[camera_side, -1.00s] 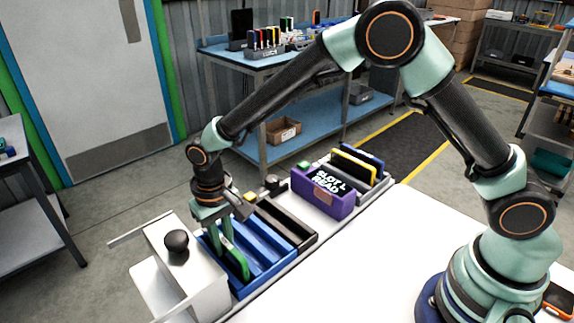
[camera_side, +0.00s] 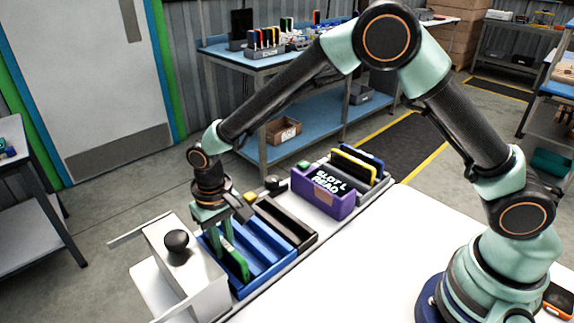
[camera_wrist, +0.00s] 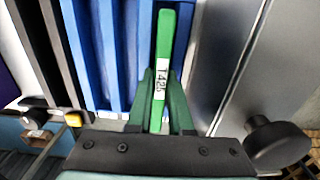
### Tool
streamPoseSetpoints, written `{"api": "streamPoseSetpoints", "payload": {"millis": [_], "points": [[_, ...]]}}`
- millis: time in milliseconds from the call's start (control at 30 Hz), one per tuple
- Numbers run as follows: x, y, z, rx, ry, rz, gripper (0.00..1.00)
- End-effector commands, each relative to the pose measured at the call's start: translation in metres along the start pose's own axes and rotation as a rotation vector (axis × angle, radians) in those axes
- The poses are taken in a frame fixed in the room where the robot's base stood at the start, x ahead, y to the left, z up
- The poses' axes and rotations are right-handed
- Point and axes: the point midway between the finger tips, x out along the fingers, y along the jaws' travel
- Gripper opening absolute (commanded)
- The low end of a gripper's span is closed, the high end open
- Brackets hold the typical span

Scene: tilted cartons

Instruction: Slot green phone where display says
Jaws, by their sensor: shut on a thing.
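The green phone (camera_side: 238,264) stands on edge in the slot of the blue rack (camera_side: 266,243) nearest the white box. In the wrist view the phone (camera_wrist: 166,40) carries a white label that looks like "T42B". It lines up with the blue rack's (camera_wrist: 104,50) rightmost slot there. My gripper (camera_side: 221,243) is shut on the phone's upper edge from above, with one green finger on each side in the wrist view (camera_wrist: 162,85). The phone's lower edge is hidden inside the rack.
A white box with a black knob (camera_side: 177,241) stands close beside the blue rack. A black rack (camera_side: 283,222) adjoins its other side. The purple holder (camera_side: 318,200) stands beyond, with yellow and blue upright pieces behind it. The white tabletop (camera_side: 370,265) is clear.

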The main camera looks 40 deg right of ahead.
Motion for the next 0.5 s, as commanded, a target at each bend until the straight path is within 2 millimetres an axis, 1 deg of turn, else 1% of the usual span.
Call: {"api": "streamPoseSetpoints", "payload": {"millis": [267, 300, 367, 500], "points": [[-0.0002, -0.0001, -0.0002, 0.000, 0.001, 0.000, 0.00], [-0.0002, -0.0001, -0.0001, 0.000, 0.000, 0.000, 0.30], [-0.0002, -0.0001, -0.0001, 0.000, 0.000, 0.000, 0.53], [-0.0001, 0.0000, -0.0001, 0.000, 0.000, 0.000, 0.54]]}}
